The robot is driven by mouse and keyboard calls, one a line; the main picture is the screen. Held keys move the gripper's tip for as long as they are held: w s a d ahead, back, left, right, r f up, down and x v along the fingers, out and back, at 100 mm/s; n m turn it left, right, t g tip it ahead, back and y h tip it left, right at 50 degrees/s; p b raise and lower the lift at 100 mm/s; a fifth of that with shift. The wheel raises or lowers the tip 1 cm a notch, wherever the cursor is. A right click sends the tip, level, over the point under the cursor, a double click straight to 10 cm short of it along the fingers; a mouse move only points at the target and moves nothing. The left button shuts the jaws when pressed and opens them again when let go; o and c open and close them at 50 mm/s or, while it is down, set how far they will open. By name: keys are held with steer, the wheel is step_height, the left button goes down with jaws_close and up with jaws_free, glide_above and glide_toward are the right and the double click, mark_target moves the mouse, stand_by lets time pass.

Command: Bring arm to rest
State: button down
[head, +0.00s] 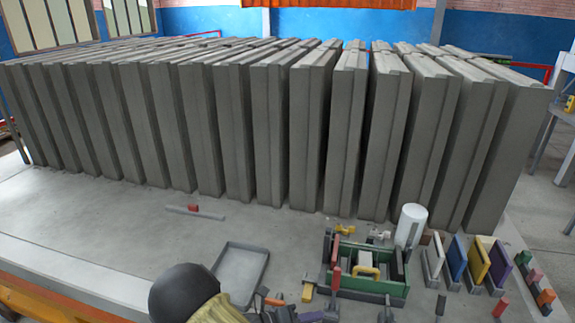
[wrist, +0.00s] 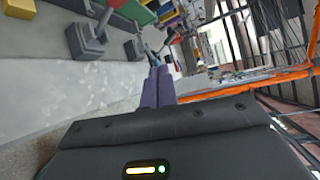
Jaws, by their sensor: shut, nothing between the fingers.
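My gripper (wrist: 158,72) shows in the wrist view with its two purple-grey fingers together and nothing between them. It points over a grey work surface (wrist: 90,88), apart from the items there. In the head view a dark rounded part, which looks like my arm, shows at the bottom edge left of the tools.
A row of tall grey panels (head: 309,130) stands across the table (head: 110,215). In front are a shallow tray (head: 262,262), a green toolbox (head: 340,288), a white cylinder (head: 411,224) and coloured upright plates (head: 478,262). The table's left front is mostly clear.

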steer(key=s+d+r+m+g+y, duration=0.4)
steer(key=s+d+m+g+y, duration=0.35)
steer(key=m, duration=1.05)
step_height(320, 180, up, 9)
steer(key=s+d+m+t+y, duration=0.1)
steer(key=m+t+y, duration=0.4)
steer(key=m, duration=1.4)
steer(key=shift+s+d+r+y, duration=0.2)
steer(key=shift+s+y, duration=0.55)
steer(key=shift+y, duration=0.5)
